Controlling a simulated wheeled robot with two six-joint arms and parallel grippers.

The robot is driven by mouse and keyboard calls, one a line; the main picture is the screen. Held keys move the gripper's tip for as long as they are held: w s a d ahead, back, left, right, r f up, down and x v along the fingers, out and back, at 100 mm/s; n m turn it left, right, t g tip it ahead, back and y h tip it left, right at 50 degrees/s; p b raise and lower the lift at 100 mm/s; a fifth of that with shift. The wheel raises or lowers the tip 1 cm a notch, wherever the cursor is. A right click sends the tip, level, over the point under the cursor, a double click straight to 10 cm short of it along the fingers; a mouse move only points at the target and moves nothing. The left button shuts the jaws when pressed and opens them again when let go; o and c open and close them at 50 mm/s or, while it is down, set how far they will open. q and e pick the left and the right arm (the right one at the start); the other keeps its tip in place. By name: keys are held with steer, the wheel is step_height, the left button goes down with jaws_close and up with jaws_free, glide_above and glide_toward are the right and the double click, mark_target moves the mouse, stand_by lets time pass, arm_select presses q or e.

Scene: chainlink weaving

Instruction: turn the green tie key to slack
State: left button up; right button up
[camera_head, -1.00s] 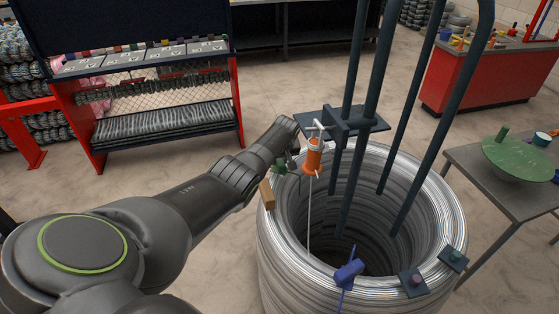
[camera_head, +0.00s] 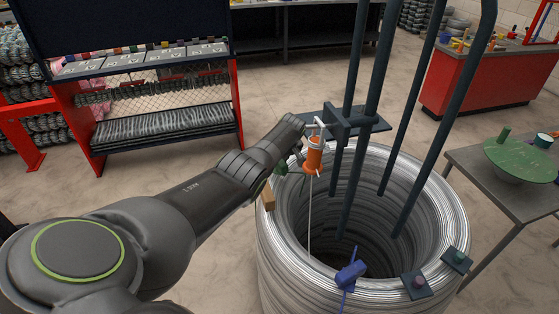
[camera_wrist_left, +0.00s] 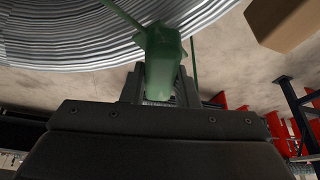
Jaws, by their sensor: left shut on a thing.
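The green tie key (camera_head: 281,168) sits at the left rim of the wire coil (camera_head: 450,200), partly hidden by my wrist and hand. In the left wrist view the green tie key (camera_wrist_left: 163,60) stands large in front of the hand, with a thin green bar reaching up and left over the coil. My left gripper (camera_wrist_left: 162,88) is shut on it; its dark fingers lie on either side of the key's lower part. My right gripper is not in view.
An orange tool (camera_head: 314,155) hangs with a rod beside the hand, close to dark upright bars (camera_head: 370,100). A brown block (camera_head: 267,197) and a blue key (camera_head: 350,273) sit on the coil rim. A table (camera_head: 510,195) stands at right.

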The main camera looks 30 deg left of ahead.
mark_target(283, 164)
arm_select(q)
steer(key=o, duration=1)
steer(key=shift+d+r+p, duration=0.15)
steer(key=shift+r+p, duration=0.2)
steer(key=shift+r, duration=0.15)
steer(key=p+v, duration=0.2)
steer(key=v, duration=0.3)
steer(key=b+v, duration=0.1)
steer(key=v, duration=1)
steer(key=shift+d, duration=0.2)
steer(key=shift+s+r, duration=0.1)
steer(key=shift+r, duration=0.05)
